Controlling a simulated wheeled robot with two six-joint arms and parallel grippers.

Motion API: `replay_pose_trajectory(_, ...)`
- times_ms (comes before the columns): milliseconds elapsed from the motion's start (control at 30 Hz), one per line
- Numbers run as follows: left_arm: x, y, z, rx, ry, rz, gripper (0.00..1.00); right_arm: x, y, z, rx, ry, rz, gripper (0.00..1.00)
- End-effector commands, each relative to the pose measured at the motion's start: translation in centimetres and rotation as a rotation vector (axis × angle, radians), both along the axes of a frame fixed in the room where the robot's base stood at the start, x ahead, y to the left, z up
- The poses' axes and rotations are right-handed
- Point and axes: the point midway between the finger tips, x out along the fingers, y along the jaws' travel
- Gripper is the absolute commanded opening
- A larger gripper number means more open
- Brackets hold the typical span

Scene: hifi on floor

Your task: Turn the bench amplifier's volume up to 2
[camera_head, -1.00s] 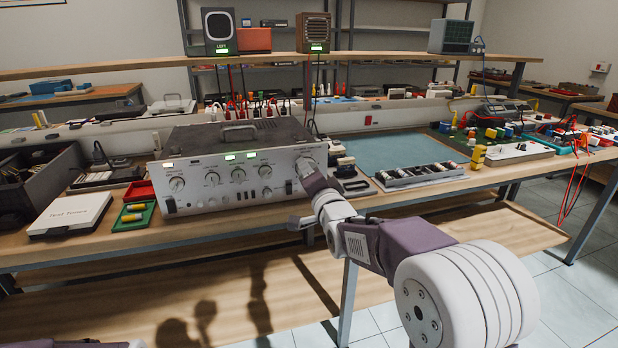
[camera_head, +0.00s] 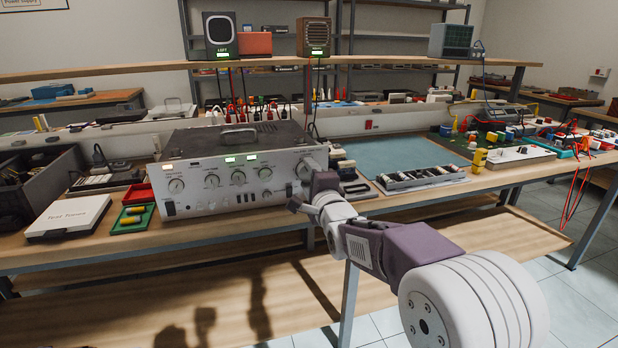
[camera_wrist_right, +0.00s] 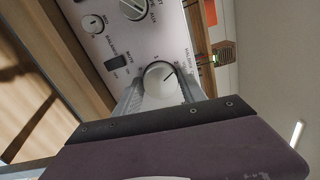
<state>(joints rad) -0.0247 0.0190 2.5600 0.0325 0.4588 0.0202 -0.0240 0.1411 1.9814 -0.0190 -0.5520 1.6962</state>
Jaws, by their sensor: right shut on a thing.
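The bench amplifier (camera_head: 205,202) is a silver-faced unit with a dark top, on the workbench. Its volume knob (camera_wrist_right: 161,79) is the large round one at the right end of the front panel, labelled VOLUME in the right wrist view. A dark pointer line on the knob slants to the picture's upper right; scale numbers around it are too small to read surely. My right gripper (camera_wrist_right: 158,92) is shut on the knob, one finger on each side. In the head view the right gripper (camera_head: 309,178) partly hides the knob. My left gripper is out of view.
Smaller knobs, including the balance knob (camera_wrist_right: 93,24), and a dark mute switch (camera_wrist_right: 116,62) sit beside the volume knob. A battery rack (camera_head: 425,178) lies to the amplifier's right, a green tray (camera_head: 133,218) to its left. A blue-green mat (camera_head: 390,152) is mostly clear.

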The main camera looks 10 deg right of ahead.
Motion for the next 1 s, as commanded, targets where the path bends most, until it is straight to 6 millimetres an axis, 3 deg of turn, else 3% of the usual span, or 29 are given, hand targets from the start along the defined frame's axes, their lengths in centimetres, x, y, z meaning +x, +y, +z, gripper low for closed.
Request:
replay_pose_trajectory(433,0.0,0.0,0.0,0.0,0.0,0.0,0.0,0.0,0.0,0.0,0.009,0.001,0.0,0.08)
replay_pose_trajectory(467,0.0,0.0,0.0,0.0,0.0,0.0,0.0,0.0,0.0,0.0,0.009,0.001,0.0,0.51)
replay_pose_trajectory(533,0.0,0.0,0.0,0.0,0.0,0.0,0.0,0.0,0.0,0.0,0.009,0.001,0.0,0.7)
replay_pose_trajectory(867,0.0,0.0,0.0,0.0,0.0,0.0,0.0,-0.2,0.0,0.0,0.008,0.0,0.0,0.7)
replay_pose_trajectory(1000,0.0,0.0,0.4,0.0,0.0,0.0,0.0,-1.9,-0.1,0.2,0.009,0.0,0.0,0.7)
